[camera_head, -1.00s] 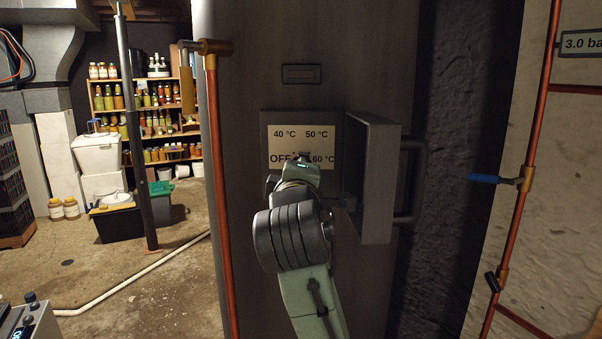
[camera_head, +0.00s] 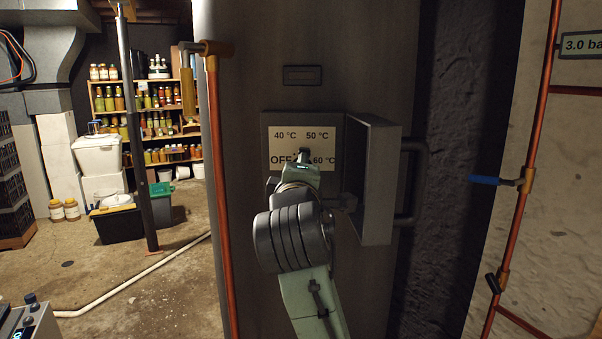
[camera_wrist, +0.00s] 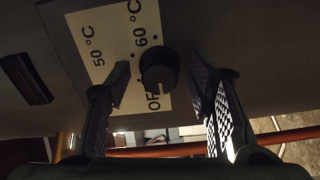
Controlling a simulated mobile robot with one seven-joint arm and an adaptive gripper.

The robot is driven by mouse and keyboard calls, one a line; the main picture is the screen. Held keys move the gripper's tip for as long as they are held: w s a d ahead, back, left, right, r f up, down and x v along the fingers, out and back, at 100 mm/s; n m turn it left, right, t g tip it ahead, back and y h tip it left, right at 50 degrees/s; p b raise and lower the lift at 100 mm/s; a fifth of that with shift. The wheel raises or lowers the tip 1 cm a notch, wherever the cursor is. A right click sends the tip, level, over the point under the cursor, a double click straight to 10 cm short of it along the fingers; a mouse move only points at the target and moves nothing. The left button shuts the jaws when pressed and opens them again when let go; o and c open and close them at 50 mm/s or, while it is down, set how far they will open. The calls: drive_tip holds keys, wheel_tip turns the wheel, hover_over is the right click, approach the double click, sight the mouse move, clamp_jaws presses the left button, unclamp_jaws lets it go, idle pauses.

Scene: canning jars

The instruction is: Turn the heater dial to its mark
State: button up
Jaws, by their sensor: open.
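The heater dial (camera_wrist: 158,68) is a round black knob on a pale label plate (camera_head: 284,147), which carries 40 °C, 50 °C, 60 °C and OFF. In the wrist view the plate (camera_wrist: 92,28) appears turned, with 50 °C, 60 °C and part of OFF readable. My gripper (camera_wrist: 162,82) is open, with one finger on each side of the dial and a visible gap on both sides in the picture. I cannot tell whether the fingertips reach past the knob's face. In the head view my gripper (camera_head: 303,158) covers most of the dial. The dial's pointer direction is unclear.
The box's open door (camera_head: 375,180) stands out just right of my arm. A cabinet handle (camera_head: 415,185) is beyond it. A copper pipe (camera_head: 218,200) runs down the left.

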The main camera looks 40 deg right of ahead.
drive_tip(key=v, duration=1.2)
idle(0.3)
